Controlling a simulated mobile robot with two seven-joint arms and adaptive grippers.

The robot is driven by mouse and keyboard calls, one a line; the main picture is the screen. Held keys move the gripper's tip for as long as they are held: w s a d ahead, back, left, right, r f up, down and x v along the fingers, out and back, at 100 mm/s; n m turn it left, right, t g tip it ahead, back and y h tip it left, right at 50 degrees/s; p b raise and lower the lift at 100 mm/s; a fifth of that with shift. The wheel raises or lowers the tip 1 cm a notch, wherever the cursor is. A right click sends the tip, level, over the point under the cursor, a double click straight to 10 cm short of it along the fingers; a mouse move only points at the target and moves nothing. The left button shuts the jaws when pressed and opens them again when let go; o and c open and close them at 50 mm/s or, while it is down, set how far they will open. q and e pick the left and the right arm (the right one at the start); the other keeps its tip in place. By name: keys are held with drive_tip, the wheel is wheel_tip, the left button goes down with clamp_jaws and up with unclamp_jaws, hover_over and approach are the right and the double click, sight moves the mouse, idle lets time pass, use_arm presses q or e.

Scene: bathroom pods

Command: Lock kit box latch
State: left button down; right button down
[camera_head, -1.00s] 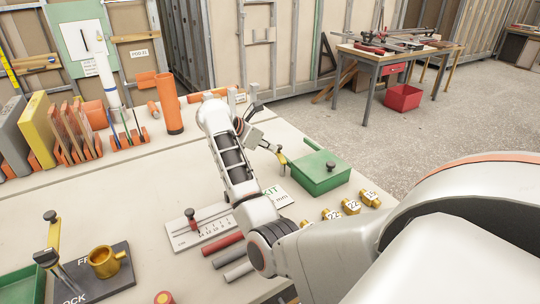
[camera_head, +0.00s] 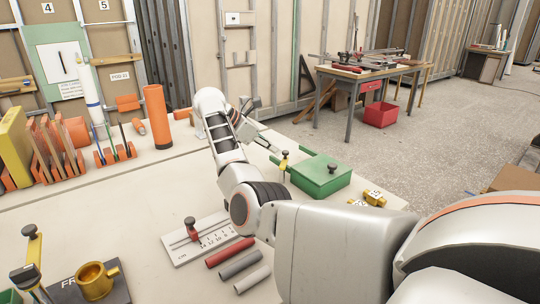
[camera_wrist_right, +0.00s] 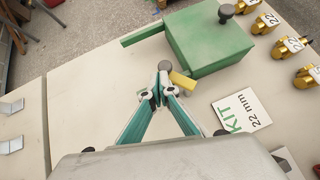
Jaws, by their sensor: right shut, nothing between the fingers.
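The green kit box (camera_head: 322,178) stands on the table with its lid down and a dark knob on top. It also shows in the right wrist view (camera_wrist_right: 212,45). Its yellow latch (camera_head: 284,164) is on the near-left side of the box, with a dark round knob. In the right wrist view the latch (camera_wrist_right: 183,82) lies just right of my right gripper's fingertips (camera_wrist_right: 157,86), and its knob is just beyond them. The right gripper is shut and empty; I cannot tell whether it touches the latch. My left gripper is not in view.
A KIT 22 mm card (camera_wrist_right: 241,111) and brass fittings (camera_wrist_right: 291,45) lie near the box. A white scale plate (camera_head: 197,238), a red rod (camera_head: 230,251) and grey rods are in front of my right arm. An orange tube (camera_head: 157,117) stands further back.

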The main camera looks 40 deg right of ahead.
drive_tip(key=shift+d+f+b, duration=0.15)
drive_tip(key=shift+d+b, duration=0.05)
drive_tip(key=shift+b, duration=0.1)
drive_tip(key=shift+s+d+b, duration=0.2)
drive_tip(key=shift+d+b, duration=0.1)
drive_tip(key=shift+d, duration=0.15)
drive_tip(key=shift+s+d, duration=0.2)
drive_tip(key=shift+d, duration=0.15)
drive_tip(key=shift+s+d, duration=0.2)
drive_tip(key=shift+d, duration=0.1)
idle(0.5)
drive_tip(key=shift+r, duration=0.2)
idle(0.6)
